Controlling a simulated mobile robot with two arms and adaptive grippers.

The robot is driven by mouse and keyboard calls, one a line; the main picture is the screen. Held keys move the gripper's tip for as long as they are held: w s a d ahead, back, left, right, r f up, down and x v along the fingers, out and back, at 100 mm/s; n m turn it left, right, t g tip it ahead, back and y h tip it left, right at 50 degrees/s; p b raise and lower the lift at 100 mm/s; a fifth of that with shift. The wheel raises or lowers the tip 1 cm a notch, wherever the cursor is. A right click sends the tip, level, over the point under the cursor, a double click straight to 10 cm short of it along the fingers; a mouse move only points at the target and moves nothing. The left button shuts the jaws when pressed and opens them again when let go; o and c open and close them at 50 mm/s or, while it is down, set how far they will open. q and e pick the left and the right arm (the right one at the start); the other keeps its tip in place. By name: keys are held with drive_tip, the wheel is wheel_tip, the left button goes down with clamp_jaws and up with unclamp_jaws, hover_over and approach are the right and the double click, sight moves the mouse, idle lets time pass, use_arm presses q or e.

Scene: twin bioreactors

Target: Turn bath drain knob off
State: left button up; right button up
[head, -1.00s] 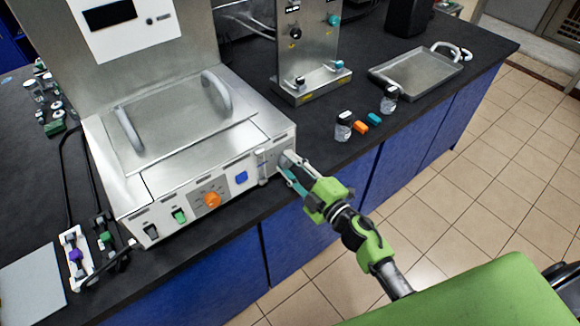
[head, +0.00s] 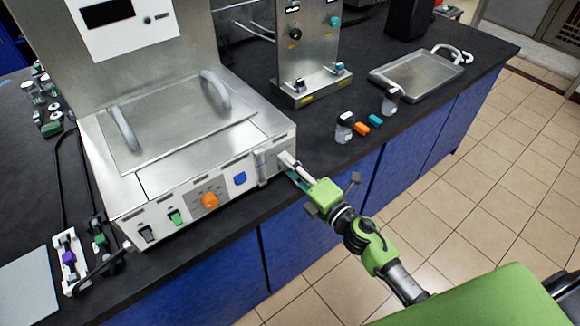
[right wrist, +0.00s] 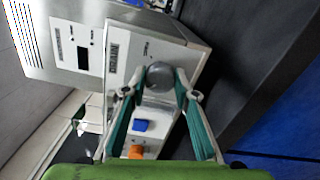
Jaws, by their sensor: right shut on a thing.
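The bath (head: 165,145) is a steel-lidded box with a white front panel on the dark counter. My right gripper (head: 289,164) reaches the right end of that front from the lower right. In the right wrist view, a round grey knob (right wrist: 160,77) sits on the front panel. The fingertips of my right gripper (right wrist: 167,80) are on both sides of it, shut on it. In the head view the knob is mostly hidden by the fingers. My left gripper is not in view.
A blue switch (head: 239,178), an orange knob (head: 210,200) and a green switch (head: 175,217) are on the same panel, left of the gripper. A steel stand (head: 300,60), small bottles (head: 344,127) and a metal tray (head: 415,75) stand further right. The floor before the counter is clear.

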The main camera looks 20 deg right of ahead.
idle(0.5)
drive_tip(key=o, duration=1.1)
drive_tip(key=v, duration=1.2)
